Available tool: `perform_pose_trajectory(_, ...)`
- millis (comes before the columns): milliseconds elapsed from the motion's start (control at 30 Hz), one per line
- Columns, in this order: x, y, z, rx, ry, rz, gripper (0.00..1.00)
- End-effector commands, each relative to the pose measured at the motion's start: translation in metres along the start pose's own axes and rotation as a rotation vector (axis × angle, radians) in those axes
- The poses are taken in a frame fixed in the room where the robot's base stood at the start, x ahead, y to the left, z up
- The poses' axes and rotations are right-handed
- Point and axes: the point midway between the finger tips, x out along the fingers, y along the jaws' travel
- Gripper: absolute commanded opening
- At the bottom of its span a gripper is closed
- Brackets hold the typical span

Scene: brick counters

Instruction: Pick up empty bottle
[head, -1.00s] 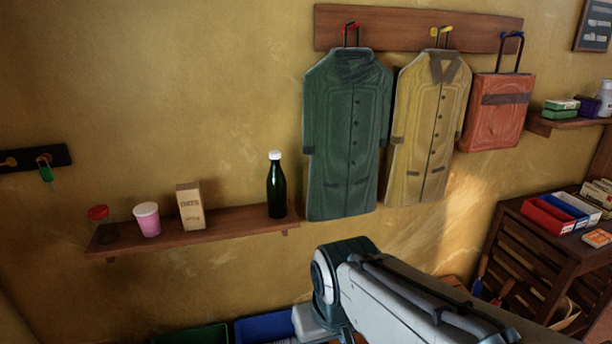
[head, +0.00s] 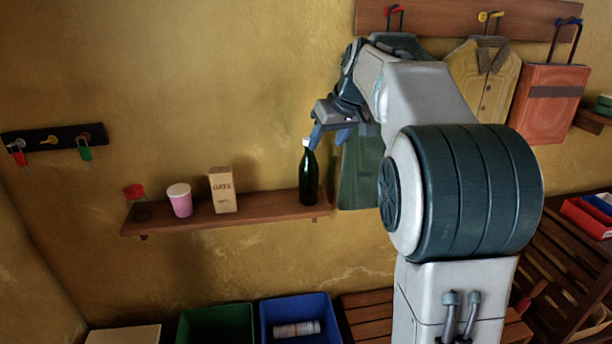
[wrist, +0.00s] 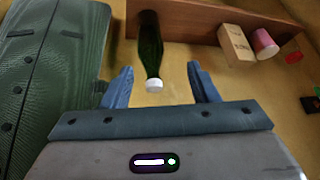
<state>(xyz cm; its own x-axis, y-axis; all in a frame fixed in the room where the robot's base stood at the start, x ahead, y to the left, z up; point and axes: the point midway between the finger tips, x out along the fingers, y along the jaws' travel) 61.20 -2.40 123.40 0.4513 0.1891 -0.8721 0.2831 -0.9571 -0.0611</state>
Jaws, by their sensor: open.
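The bottle (head: 309,178) is dark green with a white cap. It stands upright near the right end of the wooden wall shelf (head: 240,211) in the head view. My gripper (head: 329,136) is at the height of the bottle's cap, its blue fingers pointing down. In the wrist view the bottle (wrist: 150,45) shows with its white cap toward me. The open fingers of my gripper (wrist: 161,84) are on either side of the cap, with space left and right of it. From these views I cannot tell whether a finger touches the bottle.
A carton (head: 222,190), a pink cup (head: 180,200) and a red-lidded jar (head: 137,203) stand left of the bottle. A green coat (head: 361,172) hangs close on the right. Green (head: 188,325) and blue (head: 332,322) bins sit below.

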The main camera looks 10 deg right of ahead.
Motion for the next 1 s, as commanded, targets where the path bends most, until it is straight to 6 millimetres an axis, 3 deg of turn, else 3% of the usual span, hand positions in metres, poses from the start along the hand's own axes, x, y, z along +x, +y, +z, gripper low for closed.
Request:
perform_pose_trajectory(100,0.005,0.009,-0.032,-0.052,0.027,-0.001,0.54)
perform_pose_trajectory(300,0.009,0.016,-0.059,-0.11,0.053,-0.002,0.54)
perform_pose_trajectory(467,0.022,0.017,-0.065,-0.123,0.057,-0.004,0.54)
perform_pose_trajectory(800,0.083,0.016,-0.069,-0.123,0.057,-0.004,0.54)
perform_pose_trajectory(1000,0.096,0.017,-0.069,-0.122,0.058,-0.002,0.54)
